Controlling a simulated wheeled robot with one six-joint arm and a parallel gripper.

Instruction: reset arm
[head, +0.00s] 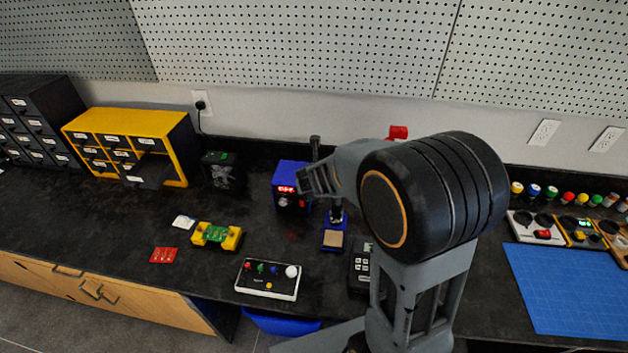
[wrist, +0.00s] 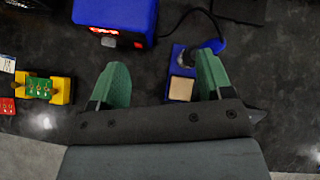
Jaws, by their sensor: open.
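My arm reaches over the black workbench in the head view, and its large dark joint covers part of the middle. In the wrist view my gripper (wrist: 160,85) is open, with its two green fingers apart and nothing between them. It hangs above the bench in front of the blue soldering station (head: 290,188), which also shows at the top of the wrist view (wrist: 116,18). The blue iron stand with its tan sponge (wrist: 181,88) lies below, near the right finger. In the head view the fingertips are not clearly visible.
A yellow holder with a green board (head: 216,236), red cards (head: 164,255) and a white control box (head: 268,279) lie on the bench. A yellow drawer cabinet (head: 184,134) stands at the back left. A blue mat (head: 570,290) lies at right.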

